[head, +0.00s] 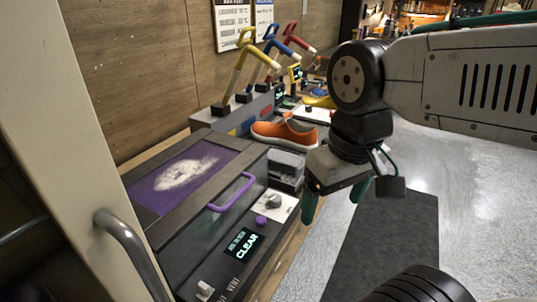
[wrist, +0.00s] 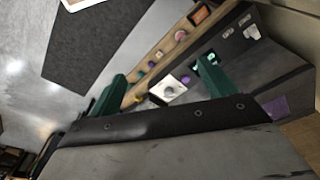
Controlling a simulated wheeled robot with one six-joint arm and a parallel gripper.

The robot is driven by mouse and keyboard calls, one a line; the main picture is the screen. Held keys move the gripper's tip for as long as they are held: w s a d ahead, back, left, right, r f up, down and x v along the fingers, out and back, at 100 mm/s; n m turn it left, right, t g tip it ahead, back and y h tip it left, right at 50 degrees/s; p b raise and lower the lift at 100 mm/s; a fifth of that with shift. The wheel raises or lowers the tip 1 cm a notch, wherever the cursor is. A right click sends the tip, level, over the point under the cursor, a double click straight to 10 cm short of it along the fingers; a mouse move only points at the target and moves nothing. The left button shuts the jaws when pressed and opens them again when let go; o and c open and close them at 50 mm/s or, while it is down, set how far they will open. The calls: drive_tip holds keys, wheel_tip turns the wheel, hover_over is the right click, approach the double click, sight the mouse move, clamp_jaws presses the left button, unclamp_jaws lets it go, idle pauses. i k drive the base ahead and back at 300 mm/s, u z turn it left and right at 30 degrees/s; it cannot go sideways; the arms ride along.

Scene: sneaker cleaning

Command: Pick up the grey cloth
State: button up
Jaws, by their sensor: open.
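I cannot clearly make out a grey cloth in either view. A small grey item (head: 286,160) sits behind the purple-handled machine, beside the orange sneaker (head: 284,132); I cannot tell whether it is cloth. My gripper (head: 335,200) hangs to the right of the machine, with its two green fingers pointing down. In the wrist view, my gripper (wrist: 163,72) shows its green fingers wide apart with nothing between them. The bench edge with its control panel shows beyond the fingers.
The machine (head: 195,218) has a purple lid panel, a purple handle (head: 232,192) and a screen reading CLEAR (head: 243,244). Yellow, blue and red levers (head: 270,65) stand behind. A dark mat (head: 388,240) lies on the open floor at right. A grey door handle (head: 125,240) is at left.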

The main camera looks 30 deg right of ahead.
sight(285, 162)
drive_tip(key=k, duration=1.2)
drive_tip(key=z, duration=0.6)
drive_tip(key=i, duration=1.6)
drive_tip(key=u, duration=0.6)
